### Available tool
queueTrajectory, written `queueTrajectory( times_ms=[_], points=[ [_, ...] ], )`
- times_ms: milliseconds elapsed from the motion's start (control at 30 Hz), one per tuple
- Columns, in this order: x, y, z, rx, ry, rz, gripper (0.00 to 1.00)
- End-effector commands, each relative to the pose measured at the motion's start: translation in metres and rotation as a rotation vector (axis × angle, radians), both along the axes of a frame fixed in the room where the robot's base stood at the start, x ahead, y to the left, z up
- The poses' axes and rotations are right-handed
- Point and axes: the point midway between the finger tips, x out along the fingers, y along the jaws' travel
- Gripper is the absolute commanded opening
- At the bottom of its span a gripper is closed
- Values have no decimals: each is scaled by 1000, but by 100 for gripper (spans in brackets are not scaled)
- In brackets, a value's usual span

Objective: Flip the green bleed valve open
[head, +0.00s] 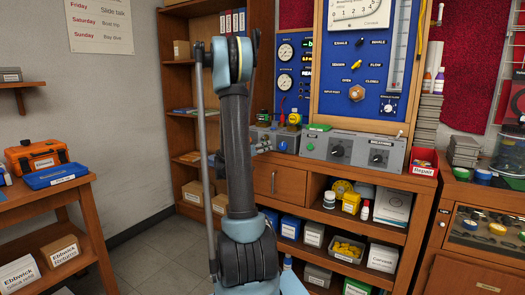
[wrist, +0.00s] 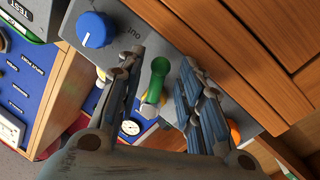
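The green bleed valve handle (wrist: 158,78) shows in the wrist view as a short green lever standing out beside a grey panel. A pale fitting sits at its lower end. My gripper (wrist: 163,63) is open, with one finger on each side of the green handle. Gaps show between the handle and both fingers, so I see no clear contact. In the head view my arm stands in front of the bench's left part, and my gripper cannot be made out there.
A blue knob (wrist: 95,30) marked OUT is on the grey panel left of my fingers. Wooden drawer fronts (wrist: 240,45) lie close on the right. In the head view, a grey control box (head: 352,150) stands on the bench below a blue panel (head: 330,105). Floor is clear at left.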

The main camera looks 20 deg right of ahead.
Motion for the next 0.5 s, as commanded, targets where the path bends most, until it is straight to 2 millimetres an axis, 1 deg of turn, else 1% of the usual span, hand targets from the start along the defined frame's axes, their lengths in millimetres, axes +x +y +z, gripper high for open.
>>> queueTrajectory(
  times_ms=[33, 67, 100, 167, 200, 500],
  points=[
    [0, 0, 0, 0, 0, 0, 34],
    [0, 0, 0, 0, 0, 0, 27],
    [0, 0, 0, 0, 0, 0, 18],
    [0, 0, 0, 0, 0, 0, 4],
    [0, 0, 0, 0, 0, 0, 0],
    [0, 1, 0, -1, 2, 1, 0]
  ],
)
